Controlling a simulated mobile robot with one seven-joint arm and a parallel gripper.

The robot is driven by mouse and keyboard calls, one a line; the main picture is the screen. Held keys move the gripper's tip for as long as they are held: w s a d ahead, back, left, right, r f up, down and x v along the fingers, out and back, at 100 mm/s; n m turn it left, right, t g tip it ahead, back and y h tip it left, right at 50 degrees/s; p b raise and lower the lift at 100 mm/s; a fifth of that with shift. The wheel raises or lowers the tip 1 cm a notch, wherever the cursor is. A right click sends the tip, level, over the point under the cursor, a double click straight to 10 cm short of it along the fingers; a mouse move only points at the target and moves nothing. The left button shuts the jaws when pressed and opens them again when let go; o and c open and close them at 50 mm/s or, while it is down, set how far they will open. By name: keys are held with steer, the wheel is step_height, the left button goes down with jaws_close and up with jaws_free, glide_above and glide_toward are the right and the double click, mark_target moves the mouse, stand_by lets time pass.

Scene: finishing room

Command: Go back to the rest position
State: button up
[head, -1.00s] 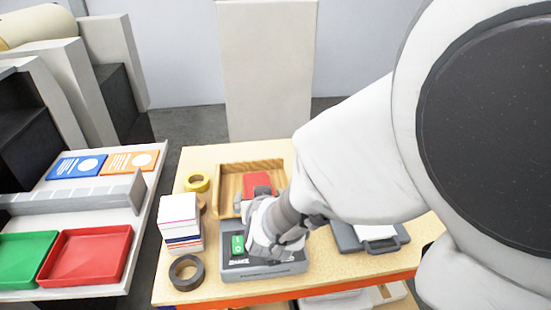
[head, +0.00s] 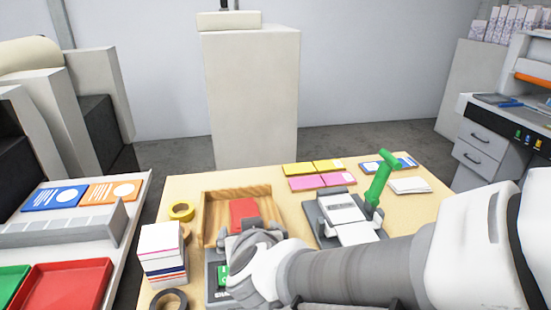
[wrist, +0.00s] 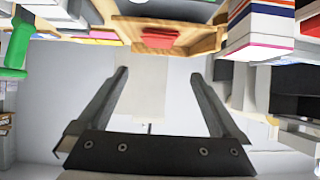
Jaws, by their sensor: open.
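My gripper (head: 243,238) is over the front of the table, between the wooden tray (head: 208,222) and a grey device with a green switch (head: 222,277), in the head view. In the wrist view my gripper (wrist: 160,74) has its two fingers wide apart with nothing between them. My arm comes in from the lower right and hides part of the table and of the grey device. A red block (head: 243,212) lies in the wooden tray; it also shows in the wrist view (wrist: 159,36), beyond the fingertips.
A paper stack (head: 162,255), yellow tape (head: 181,211) and dark tape (head: 168,301) are at the table's left. A press with a green lever (head: 379,184) stands right of the tray. Coloured card stacks (head: 318,182) lie behind. A red tray (head: 68,287) is on the left bench.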

steer(key=shift+r, duration=0.1)
steer(key=s+d+r+g+y, duration=0.2)
steer(key=d+r+y, duration=0.1)
steer(key=d+r, duration=0.2)
steer(key=s+d+m+g+h, duration=0.1)
steer(key=s+d+g+h, duration=0.1)
steer(key=s+d, duration=0.3)
steer(key=s+d+f+m+g+h, duration=0.1)
steer(key=s+d+h, duration=0.3)
steer(key=d, duration=0.7)
steer(key=shift+s+d+f+m+g, duration=0.25)
steer(key=shift+s+m+g, duration=0.15)
steer(key=shift+s+m, duration=0.1)
steer(key=shift+w+a, duration=0.1)
